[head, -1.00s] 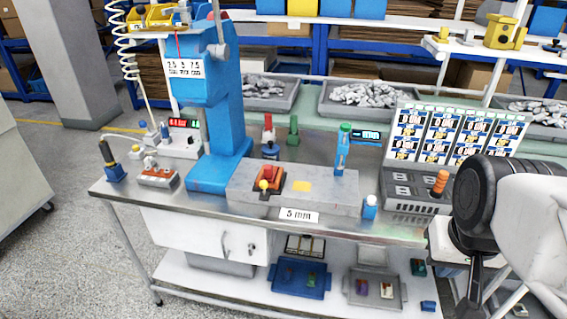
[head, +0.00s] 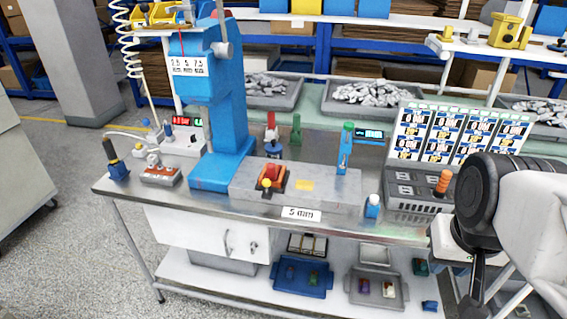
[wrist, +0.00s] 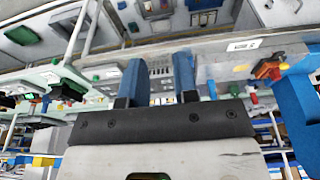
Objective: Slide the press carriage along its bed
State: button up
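In the wrist view, which is turned upside down, the carriage (wrist: 268,68) is at the upper right, apart from my gripper. My gripper (wrist: 157,78) shows two blue fingers spread apart with nothing between them. In the head view only my arm shows clearly, at the right, off the bench's front right corner.
A yellow patch (head: 304,185) lies on the bed. A green-topped blue post (head: 345,148) stands behind it and a white-capped blue bottle (head: 372,206) at its right end. A grey socket box with an orange handle (head: 443,182) and a label panel (head: 430,135) stand at right.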

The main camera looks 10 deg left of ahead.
jog(key=shift+o, duration=0.8)
jog(key=shift+w+a+r, duration=0.1)
jog(key=shift+w+a, duration=0.05)
jog(key=shift+w, duration=0.15)
jog(key=n+h, duration=0.1)
jog(key=n, duration=1)
send_over(266, 180)
jog(key=s, duration=0.1)
notch_tip(266, 180, down, 8)
jog(key=shift+s+a+f+g, duration=0.1)
jog(key=shift+a+f+g, duration=0.1)
jog(key=shift+a+g, duration=0.25)
jog(key=shift+f, duration=0.15)
jog(key=shift+w+d+f, duration=0.15)
jog(key=shift+w+f, duration=0.05)
jog(key=shift+f, duration=1.05)
jog(key=shift+w+d+f, duration=0.1)
jog(key=shift+w+f, duration=0.1)
jog(key=shift+f, duration=1)
jog(key=shift+w+d+f, duration=0.15)
jog(key=shift+w+f, duration=0.05)
jog(key=shift+f, duration=1.05)
